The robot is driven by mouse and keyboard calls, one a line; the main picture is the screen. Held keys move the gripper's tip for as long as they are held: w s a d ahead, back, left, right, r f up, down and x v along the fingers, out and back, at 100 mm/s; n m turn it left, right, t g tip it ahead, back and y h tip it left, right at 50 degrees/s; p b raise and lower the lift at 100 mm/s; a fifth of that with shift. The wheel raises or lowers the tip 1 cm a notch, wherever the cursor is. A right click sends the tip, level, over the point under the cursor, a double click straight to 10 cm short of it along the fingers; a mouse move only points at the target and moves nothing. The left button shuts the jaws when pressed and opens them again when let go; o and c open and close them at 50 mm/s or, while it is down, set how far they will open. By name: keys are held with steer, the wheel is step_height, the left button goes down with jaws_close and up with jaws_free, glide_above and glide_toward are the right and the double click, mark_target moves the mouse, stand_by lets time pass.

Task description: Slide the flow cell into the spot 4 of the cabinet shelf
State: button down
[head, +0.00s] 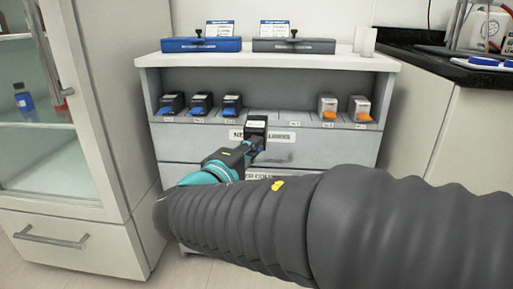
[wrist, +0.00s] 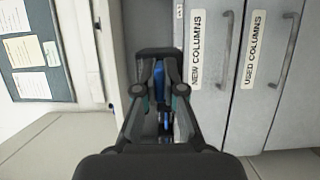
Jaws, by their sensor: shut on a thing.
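My gripper (head: 250,147) is shut on the flow cell (head: 257,123), a dark block with a white label on top, in front of the cabinet shelf (head: 285,117). The held flow cell appears upright near the shelf's front edge, around the middle; whether it touches the shelf I cannot tell. In the wrist view, my gripper (wrist: 160,78) partly hides a blue part of the flow cell (wrist: 159,73) between its fingers. Spot labels line the shelf edge; the one behind the held cell is hidden, and the others are too small to read surely.
Three dark flow cells with blue fronts, one of them here (head: 232,104), stand on the shelf's left. Two pale units with orange fronts, one here (head: 361,108), stand at the right. Blue (head: 201,44) and grey (head: 294,45) trays lie on the cabinet top. Drawers are below.

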steer(key=w+p, duration=0.2)
steer(key=w, duration=1.8)
steer(key=shift+w+d+f+p, duration=0.25)
steer(key=shift+w+d+p, duration=0.05)
steer(key=shift+p, duration=0.05)
stand_by(1.4)
stand_by(0.4)
steer(key=c, duration=1.2)
jaws_free()
